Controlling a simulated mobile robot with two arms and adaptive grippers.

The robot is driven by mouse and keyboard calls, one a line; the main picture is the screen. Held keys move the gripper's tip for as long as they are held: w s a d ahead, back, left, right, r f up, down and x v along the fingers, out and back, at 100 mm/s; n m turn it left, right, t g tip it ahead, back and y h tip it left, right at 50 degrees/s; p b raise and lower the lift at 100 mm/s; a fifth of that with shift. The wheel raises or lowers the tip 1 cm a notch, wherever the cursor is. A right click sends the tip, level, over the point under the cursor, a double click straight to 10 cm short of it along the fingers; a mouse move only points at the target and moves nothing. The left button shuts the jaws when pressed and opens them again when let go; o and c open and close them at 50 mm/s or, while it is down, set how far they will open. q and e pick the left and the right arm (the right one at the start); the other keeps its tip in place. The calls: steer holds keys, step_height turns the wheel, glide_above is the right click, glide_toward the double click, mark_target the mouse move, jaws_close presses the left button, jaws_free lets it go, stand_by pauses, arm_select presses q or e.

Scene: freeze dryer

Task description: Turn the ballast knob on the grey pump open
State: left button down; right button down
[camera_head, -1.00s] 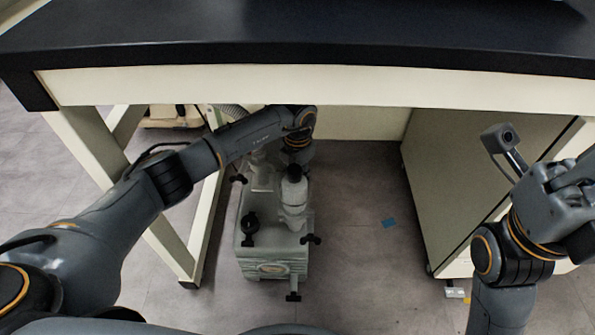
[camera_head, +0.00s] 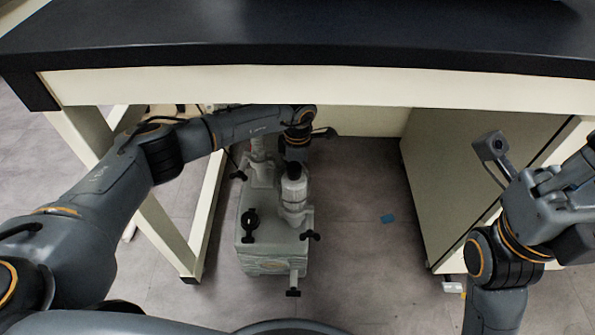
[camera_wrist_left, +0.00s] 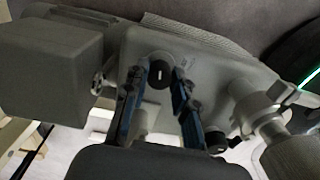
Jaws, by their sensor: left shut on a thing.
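The grey pump (camera_head: 252,200) stands on the floor under the bench. In the left wrist view the pump body (camera_wrist_left: 218,62) fills the middle. The black round ballast knob (camera_wrist_left: 160,70) with a white mark sits on it. My left gripper (camera_wrist_left: 160,78) has its blue-padded fingers on both sides of this knob and is shut on it. In the head view my left arm reaches in over the pump's far part, hiding the knob and the left fingertips. My right gripper (camera_head: 562,205) is raised at the right, away from the pump; its fingers cannot be made out.
The black bench top (camera_head: 300,45) and its pale front rail (camera_head: 300,87) lie over the pump. A pale bench leg (camera_head: 165,235) is left of it, and a cabinet (camera_head: 465,185) is to the right.

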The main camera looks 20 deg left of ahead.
arm_select(q)
steer(key=shift+m, duration=0.8)
steer(key=c, duration=1.1)
jaws_free()
